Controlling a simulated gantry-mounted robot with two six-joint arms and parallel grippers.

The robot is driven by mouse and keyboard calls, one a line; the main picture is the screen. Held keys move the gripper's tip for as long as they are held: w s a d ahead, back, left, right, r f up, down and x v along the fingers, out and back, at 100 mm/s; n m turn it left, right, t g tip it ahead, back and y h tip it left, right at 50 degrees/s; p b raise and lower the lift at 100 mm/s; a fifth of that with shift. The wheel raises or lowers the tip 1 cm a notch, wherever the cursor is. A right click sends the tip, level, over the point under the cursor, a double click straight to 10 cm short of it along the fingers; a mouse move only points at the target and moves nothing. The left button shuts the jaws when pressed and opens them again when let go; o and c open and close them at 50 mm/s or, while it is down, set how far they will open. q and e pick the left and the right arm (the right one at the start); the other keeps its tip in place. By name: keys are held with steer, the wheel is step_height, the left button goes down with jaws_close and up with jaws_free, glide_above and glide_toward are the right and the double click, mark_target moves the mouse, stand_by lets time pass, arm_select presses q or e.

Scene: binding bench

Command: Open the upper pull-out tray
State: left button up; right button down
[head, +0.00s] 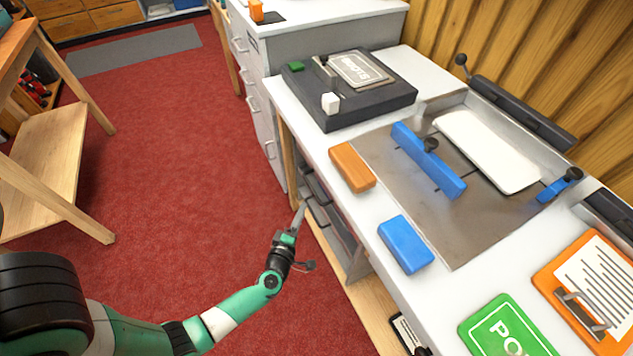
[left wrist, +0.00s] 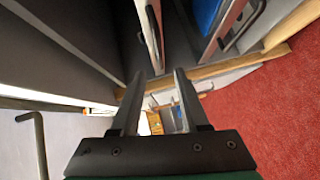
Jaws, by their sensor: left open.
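The pull-out trays are dark, shallow units stacked under the bench top in the head view, and the upper one (head: 316,188) sits just beyond my left gripper. My left gripper (head: 301,207) is at the open front of the bench, below the worktop, with its fingers pointing toward the trays. In the left wrist view my left gripper (left wrist: 158,88) is open, with nothing between its fingers. A dark bar handle (left wrist: 153,38) lies ahead of the fingertips, apart from them. Another handle (left wrist: 238,28) is farther right. The trays' inner parts are hidden under the worktop.
On the white worktop are an orange block (head: 352,167), a blue block (head: 405,244), a green card (head: 505,328) and an orange clipboard (head: 588,290). A wooden lower shelf (head: 372,312) runs under the bench. Red floor (head: 190,180) is clear left of the bench.

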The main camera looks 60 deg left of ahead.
mark_target(311, 187)
arm_select(q)
steer(key=b+x, duration=0.5)
steer(key=x, duration=0.6)
steer(key=shift+s+a, duration=0.1)
steer(key=shift+a, duration=0.2)
arm_select(e)
steer(key=f, duration=0.5)
steer(key=shift+s, duration=0.25)
arm_select(q)
jaws_close()
steer(key=shift+r, duration=0.1)
